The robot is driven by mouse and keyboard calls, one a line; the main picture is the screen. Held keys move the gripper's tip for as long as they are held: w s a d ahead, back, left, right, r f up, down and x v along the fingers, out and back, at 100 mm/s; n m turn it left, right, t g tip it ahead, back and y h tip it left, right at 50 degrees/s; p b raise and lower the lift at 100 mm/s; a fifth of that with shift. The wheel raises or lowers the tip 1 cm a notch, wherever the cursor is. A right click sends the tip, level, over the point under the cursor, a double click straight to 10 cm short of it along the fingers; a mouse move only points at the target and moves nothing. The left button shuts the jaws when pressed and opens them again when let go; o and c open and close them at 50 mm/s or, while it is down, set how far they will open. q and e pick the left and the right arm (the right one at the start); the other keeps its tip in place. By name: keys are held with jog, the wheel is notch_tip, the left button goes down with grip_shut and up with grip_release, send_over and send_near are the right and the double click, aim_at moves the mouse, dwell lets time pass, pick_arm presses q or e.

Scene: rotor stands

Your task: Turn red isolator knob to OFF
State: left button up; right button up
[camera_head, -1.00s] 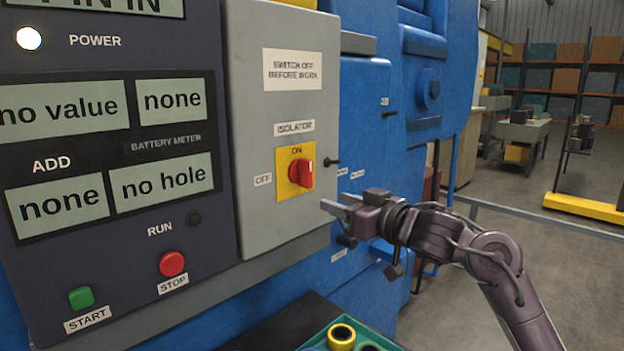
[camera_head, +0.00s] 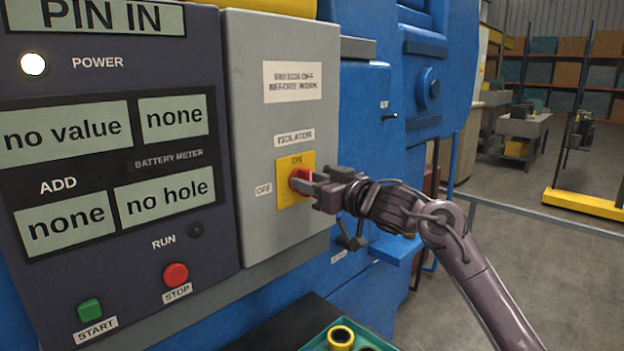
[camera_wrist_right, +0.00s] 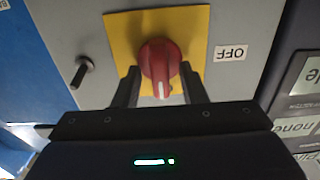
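The red isolator knob (camera_head: 299,179) sits on a yellow plate (camera_head: 288,199) on the grey isolator box (camera_head: 250,130). An ON label is above it and an OFF label (camera_head: 264,189) is to its left. My right gripper (camera_head: 312,184) is at the knob and partly covers it in the head view. In the right wrist view its two fingers (camera_wrist_right: 160,90) stand open, one on each side of the knob (camera_wrist_right: 160,62), with small gaps visible. The knob's white mark points toward the gripper in that view. My left gripper is in neither view.
A dark panel (camera_head: 120,265) with displays, a green START button (camera_head: 90,310) and a red STOP button (camera_head: 175,274) is on the left. A green tray (camera_head: 318,340) with ring-shaped parts is below. A dark peg (camera_wrist_right: 82,72) sticks out beside the yellow plate.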

grip_shut()
jog(key=shift+n, duration=0.4)
jog(key=n+b, duration=0.2)
jog(key=n, duration=0.3)
jog(key=n+b, duration=0.3)
jog(key=n, duration=0.3)
jog(key=n+b, duration=0.3)
jog(key=n, duration=0.3)
jog(key=shift+s+a+f, duration=0.2)
jog(key=shift+f, duration=0.2)
dwell(0.3)
grip_release()
